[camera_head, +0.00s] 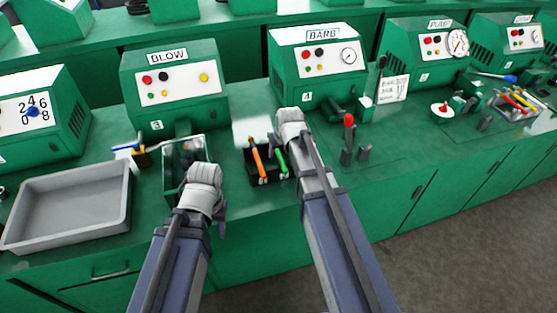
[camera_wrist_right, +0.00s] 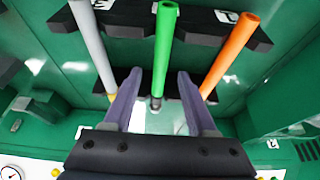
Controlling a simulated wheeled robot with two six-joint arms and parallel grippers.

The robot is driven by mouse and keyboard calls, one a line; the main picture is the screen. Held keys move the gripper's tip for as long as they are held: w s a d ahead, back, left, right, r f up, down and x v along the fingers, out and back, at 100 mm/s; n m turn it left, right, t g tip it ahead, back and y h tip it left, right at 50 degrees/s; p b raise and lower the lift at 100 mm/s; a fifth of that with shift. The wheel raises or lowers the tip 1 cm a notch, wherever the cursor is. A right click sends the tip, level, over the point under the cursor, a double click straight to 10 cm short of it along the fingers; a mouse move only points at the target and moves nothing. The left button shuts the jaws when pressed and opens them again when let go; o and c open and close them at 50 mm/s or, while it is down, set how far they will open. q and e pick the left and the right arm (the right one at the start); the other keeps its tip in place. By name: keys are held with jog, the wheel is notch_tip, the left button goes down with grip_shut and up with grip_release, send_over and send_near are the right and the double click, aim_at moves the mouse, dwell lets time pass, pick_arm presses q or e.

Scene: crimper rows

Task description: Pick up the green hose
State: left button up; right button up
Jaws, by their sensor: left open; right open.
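The green hose (camera_head: 279,158) stands in a black rack (camera_head: 262,178) on the bench, just left of my right arm in the head view. In the right wrist view the green hose (camera_wrist_right: 165,45) reaches down into the gap between my right gripper's fingers (camera_wrist_right: 160,88). The fingers are open, one on each side of it, and I see no contact. My right gripper (camera_head: 290,120) is over the rack area in the head view, its fingertips hidden. My left gripper (camera_head: 204,182) is in front of the BLOW machine, its fingers mostly hidden.
An orange hose (camera_wrist_right: 230,55) and a grey hose (camera_wrist_right: 92,45) flank the green one in the rack. A grey tray (camera_head: 118,212) lies at the left. A red-topped lever (camera_head: 349,122) stands right of my right arm. Green machines line the bench's back.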

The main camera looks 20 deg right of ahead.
jog(key=shift+w+f, duration=0.2)
jog(key=shift+f, duration=0.4)
jog(key=shift+r, duration=0.1)
grip_shut()
